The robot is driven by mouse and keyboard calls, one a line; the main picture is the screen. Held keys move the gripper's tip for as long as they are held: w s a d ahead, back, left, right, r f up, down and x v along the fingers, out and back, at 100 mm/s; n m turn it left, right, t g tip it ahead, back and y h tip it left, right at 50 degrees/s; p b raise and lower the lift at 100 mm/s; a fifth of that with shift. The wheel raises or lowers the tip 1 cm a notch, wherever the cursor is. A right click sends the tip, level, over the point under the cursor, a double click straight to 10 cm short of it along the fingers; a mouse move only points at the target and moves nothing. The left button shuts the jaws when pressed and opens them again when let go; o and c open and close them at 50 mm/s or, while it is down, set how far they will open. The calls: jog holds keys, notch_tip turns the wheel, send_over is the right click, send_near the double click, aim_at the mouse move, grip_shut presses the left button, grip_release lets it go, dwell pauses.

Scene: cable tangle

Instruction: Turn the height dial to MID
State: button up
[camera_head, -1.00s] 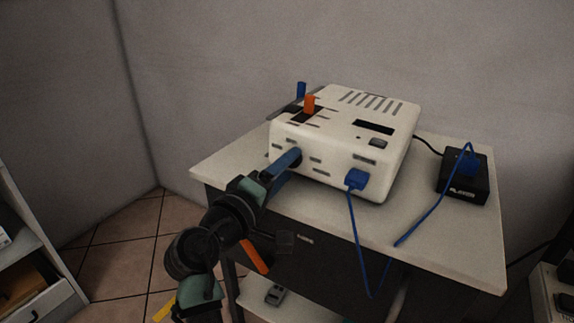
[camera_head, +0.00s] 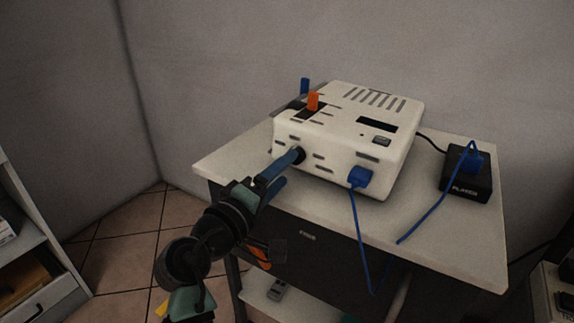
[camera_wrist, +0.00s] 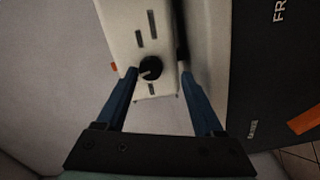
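The white device (camera_head: 345,135) stands on the table. A round black dial (camera_wrist: 151,68) with a light pointer mark is on its side face; the mark points to the lower left in the wrist view. Dark marks lie around the dial, but I cannot read any setting. In the head view the dial (camera_head: 299,155) is partly hidden behind a finger. My gripper (camera_wrist: 159,74) is open, with nothing between its blue fingers. The left fingertip is close to the dial's edge and the right one is farther off. It also shows in the head view (camera_head: 288,168), just in front of the device.
A blue plug (camera_head: 360,177) sits in the device's front, its cable hanging over the edge of the table (camera_head: 450,250). A black box (camera_head: 466,182) with a blue plug stands at the right. An orange lever (camera_head: 313,101) rises from the device's top.

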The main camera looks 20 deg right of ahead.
jog(key=p+v, duration=0.2)
jog(key=v, duration=0.8)
jog(key=shift+s+a, duration=0.25)
jog(key=shift+a, duration=0.05)
jog(key=a+r+m+t+y, duration=0.35)
jog(key=r+t+y, duration=0.45)
jog(key=r, duration=1.1)
jog(key=s+a+r+t+y+p, duration=0.1)
jog(key=s+a+r+t+y, duration=0.2)
jog(key=s+r, duration=0.55)
jog(key=s+a+r+t+y+p, duration=0.1)
jog(key=s+a+r+t+y, duration=0.15)
jog(key=s+r+t, duration=0.6)
jog(key=w+r+g+p, duration=0.1)
jog(key=w+r+p, duration=0.1)
jog(key=r+p, duration=1.4)
jog(key=w+r+g+p, duration=0.2)
jog(key=r+p, duration=1.4)
jog(key=r, duration=0.2)
jog(key=shift+d+y+p, duration=0.3)
jog(key=shift+y+p, duration=0.05)
jog(key=shift+f, duration=0.1)
